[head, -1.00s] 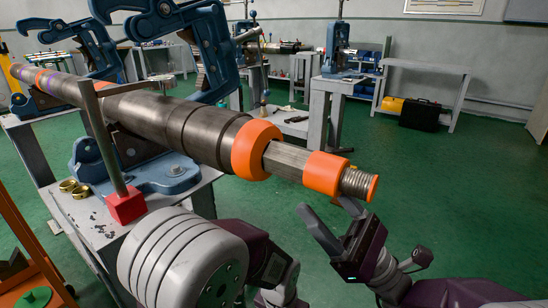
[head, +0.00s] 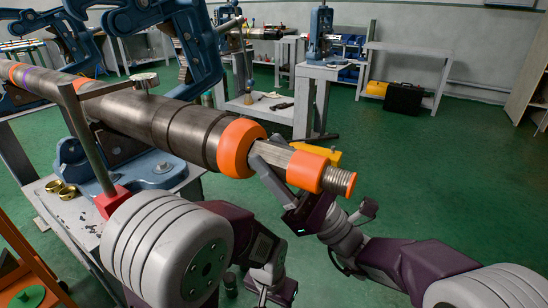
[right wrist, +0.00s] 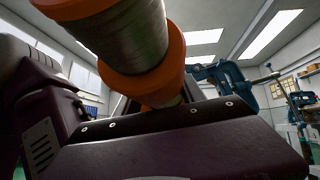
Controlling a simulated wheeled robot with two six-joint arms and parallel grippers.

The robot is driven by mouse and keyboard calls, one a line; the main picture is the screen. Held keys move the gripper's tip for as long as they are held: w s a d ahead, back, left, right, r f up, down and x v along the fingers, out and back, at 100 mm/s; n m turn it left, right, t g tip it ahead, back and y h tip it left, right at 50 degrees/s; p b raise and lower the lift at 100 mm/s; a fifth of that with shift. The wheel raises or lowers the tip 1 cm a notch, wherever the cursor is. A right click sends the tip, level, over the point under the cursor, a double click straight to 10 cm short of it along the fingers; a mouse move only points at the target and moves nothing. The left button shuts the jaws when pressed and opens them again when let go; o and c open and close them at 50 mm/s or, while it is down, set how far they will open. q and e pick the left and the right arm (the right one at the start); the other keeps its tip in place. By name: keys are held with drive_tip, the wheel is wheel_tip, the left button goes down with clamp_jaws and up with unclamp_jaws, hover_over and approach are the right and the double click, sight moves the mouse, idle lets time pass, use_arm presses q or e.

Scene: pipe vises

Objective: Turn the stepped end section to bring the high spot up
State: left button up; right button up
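A long dark pipe (head: 165,118) runs from the far left to the centre. Its stepped end section has a large orange collar (head: 236,148), a bare grey length (head: 274,155), a smaller orange collar (head: 307,170) and a threaded tip (head: 340,182). My right gripper (head: 268,176) is under the bare length, one finger on its near side, the other hidden. In the right wrist view the end section (right wrist: 133,38) passes over the palm between spread fingers. I cannot tell whether they touch it. My left gripper (head: 272,291) hangs low, its fingers unclear. A dial gauge (head: 145,80) stands over the pipe.
Blue vises (head: 200,45) hold the pipe on a grey bench (head: 85,215). A red block (head: 113,201) carries the gauge post. Brass rings (head: 60,188) lie on the bench. Something yellow (head: 331,155) shows behind the end section.

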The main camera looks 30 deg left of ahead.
drive_tip(key=shift+c, duration=1.3)
drive_tip(key=shift+n+g, duration=0.4)
drive_tip(key=shift+g, duration=0.1)
